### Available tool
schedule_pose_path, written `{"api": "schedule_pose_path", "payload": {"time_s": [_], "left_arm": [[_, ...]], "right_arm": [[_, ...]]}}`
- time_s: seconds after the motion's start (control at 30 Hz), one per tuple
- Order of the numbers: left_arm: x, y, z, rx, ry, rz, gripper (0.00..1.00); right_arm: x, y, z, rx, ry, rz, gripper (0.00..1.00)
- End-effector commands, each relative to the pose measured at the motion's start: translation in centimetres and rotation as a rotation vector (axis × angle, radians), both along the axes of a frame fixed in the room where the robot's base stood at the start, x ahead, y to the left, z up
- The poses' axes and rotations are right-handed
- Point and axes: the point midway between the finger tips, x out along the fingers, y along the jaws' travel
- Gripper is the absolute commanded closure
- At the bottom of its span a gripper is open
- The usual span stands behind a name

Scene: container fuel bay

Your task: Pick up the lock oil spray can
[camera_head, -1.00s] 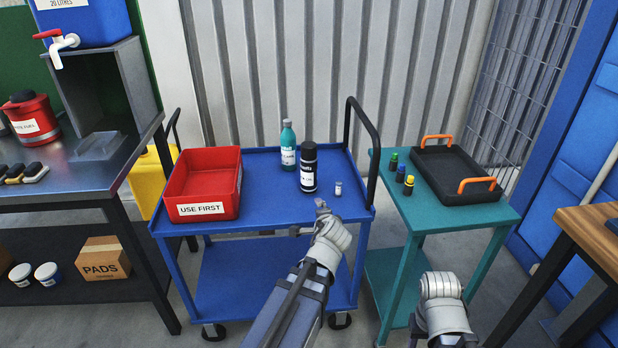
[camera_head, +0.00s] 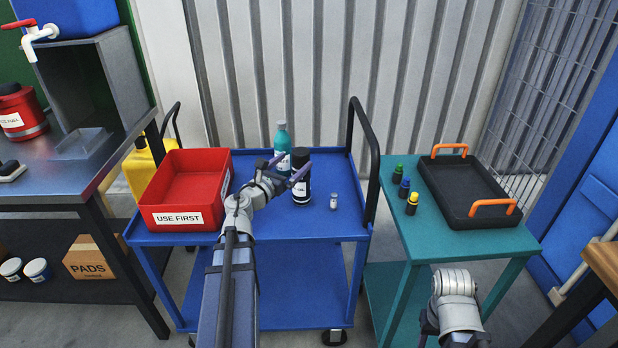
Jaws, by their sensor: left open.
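A black spray can (camera_head: 302,193) with a white label stands upright on the blue cart (camera_head: 325,222); the label is too small to read, but it looks like the lock oil can. My left gripper (camera_head: 296,161) is open, its fingers at the can's near left side and overlapping its upper part in the picture. The can is not clearly gripped. A teal bottle (camera_head: 282,138) stands just behind and left of the can. My right arm shows at the lower right, with its jaws out of sight.
A red "USE FIRST" bin (camera_head: 180,217) stands on the cart's left. A small white-labelled vial (camera_head: 333,202) stands right of the can. The cart's black handle (camera_head: 366,130) rises at its right. The teal table (camera_head: 445,240) holds several small bottles and a black tray (camera_head: 438,197).

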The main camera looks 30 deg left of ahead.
Motion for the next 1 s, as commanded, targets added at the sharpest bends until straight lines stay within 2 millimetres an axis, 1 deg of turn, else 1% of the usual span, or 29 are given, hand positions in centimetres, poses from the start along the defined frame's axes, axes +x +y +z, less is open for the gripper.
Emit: {"api": "schedule_pose_path", "payload": {"time_s": [0.13, 0.4, 0.53, 0.63, 0.77, 0.9, 1.0], "left_arm": [[0.1, 0.0, -0.1, 0.008, 0.002, -0.006, 0.00], [2.6, -0.1, -0.1, 0.004, 0.001, -0.006, 0.00], [2.7, -0.1, -0.1, 0.004, 0.001, -0.004, 0.00], [3.3, -0.1, -0.2, 0.003, 0.001, -0.004, 0.00], [4.9, 0.0, -0.4, 0.003, 0.001, -0.005, 0.00], [7.1, 0.0, -0.4, 0.003, 0.001, -0.005, 0.00], [7.8, -0.1, -0.4, 0.003, 0.001, -0.005, 0.00]], "right_arm": [[0.0, 0.0, 0.0, 0.000, 0.000, 0.000, 0.50], [0.0, 0.0, 0.0, 0.000, 0.000, 0.000, 0.50], [0.0, 0.0, 0.0, 0.000, 0.000, 0.000, 0.50], [0.0, 0.0, -0.1, 0.000, 0.000, 0.000, 0.50], [0.0, 0.0, -0.3, 0.000, 0.000, 0.000, 0.50], [0.0, 0.0, -0.4, 0.000, 0.000, 0.000, 0.50], [0.0, 0.0, -0.4, 0.000, 0.000, 0.000, 0.50]]}}
